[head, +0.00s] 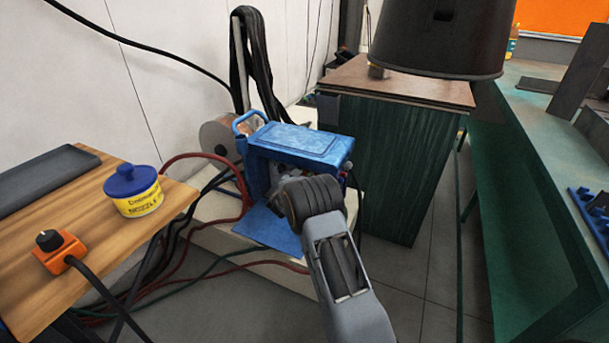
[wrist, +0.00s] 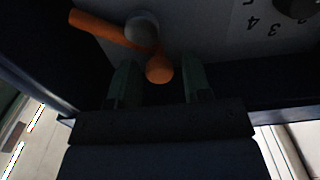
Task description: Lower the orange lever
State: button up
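A rounded orange end (wrist: 160,69) lies between the fingertips of my gripper (wrist: 158,72). The fingers are apart, with a gap visible on both sides of that end. In the head view my arm reaches into the open side of a blue wire-feeder-like machine (head: 305,140). My gripper and the lever are hidden there behind my wrist.
In the wrist view, a dial (wrist: 296,8) with printed numbers is at upper right, and the machine's walls are close around my gripper. In the head view, a wooden table (head: 70,220) stands left, a green cabinet (head: 395,170) behind right, and cables and hoses lie left of the machine.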

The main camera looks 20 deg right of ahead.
grip_shut()
